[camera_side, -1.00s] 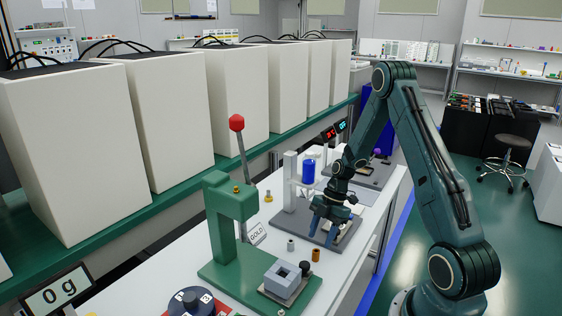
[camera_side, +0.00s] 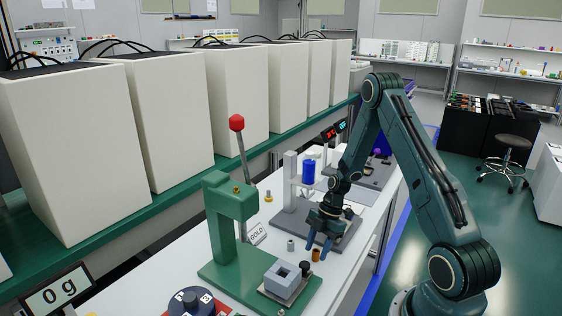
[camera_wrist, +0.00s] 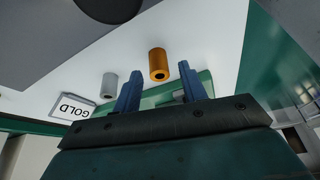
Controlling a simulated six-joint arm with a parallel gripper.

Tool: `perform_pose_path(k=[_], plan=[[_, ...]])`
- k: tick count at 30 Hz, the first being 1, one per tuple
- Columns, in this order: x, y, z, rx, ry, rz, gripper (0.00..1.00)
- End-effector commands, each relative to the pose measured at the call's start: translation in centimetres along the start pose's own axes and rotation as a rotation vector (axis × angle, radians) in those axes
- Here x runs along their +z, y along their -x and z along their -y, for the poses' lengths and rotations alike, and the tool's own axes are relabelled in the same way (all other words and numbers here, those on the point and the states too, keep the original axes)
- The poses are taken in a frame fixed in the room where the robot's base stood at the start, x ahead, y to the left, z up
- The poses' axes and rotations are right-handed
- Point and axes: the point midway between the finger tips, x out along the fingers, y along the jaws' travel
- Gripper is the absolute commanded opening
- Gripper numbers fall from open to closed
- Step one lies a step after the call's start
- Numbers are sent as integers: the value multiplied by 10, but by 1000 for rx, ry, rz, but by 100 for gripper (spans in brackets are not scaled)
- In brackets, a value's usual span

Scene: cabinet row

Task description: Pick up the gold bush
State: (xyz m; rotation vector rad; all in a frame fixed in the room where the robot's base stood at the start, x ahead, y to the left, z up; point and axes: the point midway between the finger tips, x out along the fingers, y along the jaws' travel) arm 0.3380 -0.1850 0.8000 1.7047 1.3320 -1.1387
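The gold bush (camera_side: 316,255) is a small orange-gold cylinder standing on the white bench. In the wrist view the gold bush (camera_wrist: 158,62) shows just beyond and between the fingertips, with its hole visible. My gripper (camera_side: 319,245) is open and empty, its blue fingers pointing down close to the bush. In the wrist view my gripper (camera_wrist: 159,74) has clear gaps on both sides of the bush. I cannot tell the exact height between tips and bush.
A grey bush (camera_side: 291,245) stands left of the gold one, near the GOLD sign (camera_side: 257,234). A green press (camera_side: 228,205) with a grey block (camera_side: 282,277) is in front. A grey plate with a blue cylinder (camera_side: 308,172) lies behind.

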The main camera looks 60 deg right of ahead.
Motion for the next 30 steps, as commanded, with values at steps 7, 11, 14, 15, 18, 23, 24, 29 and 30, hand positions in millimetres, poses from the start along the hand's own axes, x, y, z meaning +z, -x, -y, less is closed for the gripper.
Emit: perform_pose_path(k=[7,11,14,15,18,23,24,29,30], plan=[[0,0,0,0,0,0,0],[0,0,0,0,0,0,0],[0,0,0,0,0,0,0],[0,1,0,0,0,0,0],[-1,3,0,1,0,0,0],[-4,10,0,1,0,0,0],[-5,13,-1,2,0,1,0],[-11,29,-1,4,1,2,0],[-14,34,-1,4,1,2,0]])
